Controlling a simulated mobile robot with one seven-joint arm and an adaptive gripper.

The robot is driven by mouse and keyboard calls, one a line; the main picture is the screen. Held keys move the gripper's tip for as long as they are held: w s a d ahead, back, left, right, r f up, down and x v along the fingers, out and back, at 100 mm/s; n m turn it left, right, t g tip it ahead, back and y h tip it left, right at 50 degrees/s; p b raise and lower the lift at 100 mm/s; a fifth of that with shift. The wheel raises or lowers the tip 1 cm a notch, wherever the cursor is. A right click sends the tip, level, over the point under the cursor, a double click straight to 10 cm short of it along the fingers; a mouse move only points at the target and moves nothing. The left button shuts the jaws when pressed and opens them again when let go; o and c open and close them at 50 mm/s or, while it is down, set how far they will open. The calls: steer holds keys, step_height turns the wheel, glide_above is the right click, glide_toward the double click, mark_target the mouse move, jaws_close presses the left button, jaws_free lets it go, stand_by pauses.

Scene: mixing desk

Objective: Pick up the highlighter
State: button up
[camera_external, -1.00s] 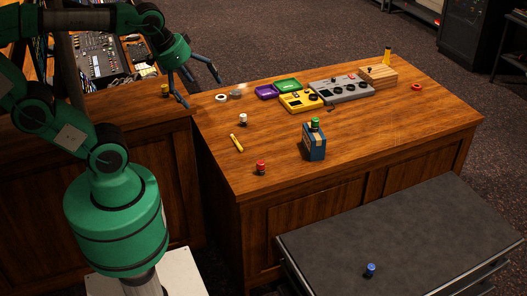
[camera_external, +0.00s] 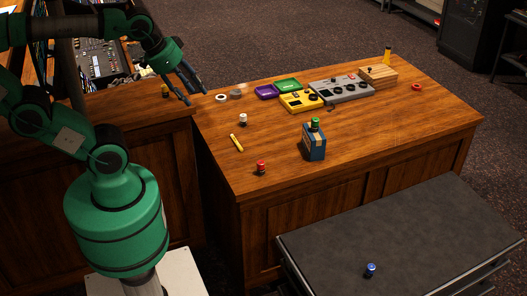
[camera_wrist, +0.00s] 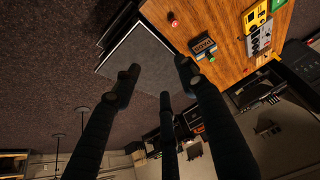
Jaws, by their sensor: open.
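A slim yellow highlighter (camera_external: 236,143) lies on the wooden desk (camera_external: 375,125), near its left end, between a white-topped bottle and a red-topped one. I cannot make it out in the wrist view. My gripper (camera_external: 195,98) is open and empty, above the desk's back-left corner, up and to the left of the highlighter in the external view and well apart from it. In the wrist view its dark spread fingers (camera_wrist: 158,70) hold nothing and point toward the desk and a grey-topped cabinet.
A white-topped bottle (camera_external: 243,119), red-topped bottle (camera_external: 261,168) and blue box (camera_external: 315,147) with a green-topped item stand near the highlighter. Purple (camera_external: 267,92) and green (camera_external: 288,84) trays and yellow (camera_external: 301,101) and grey (camera_external: 343,91) devices are farther back. The desk's right front is clear.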

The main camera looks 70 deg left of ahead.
steer(key=m+g+p, duration=0.4)
steer(key=m+g, duration=0.2)
steer(key=m, duration=1.2)
glide_above(237, 142)
step_height(237, 142, down, 32)
steer(key=shift+r, duration=0.1)
steer(key=shift+f, duration=4.3)
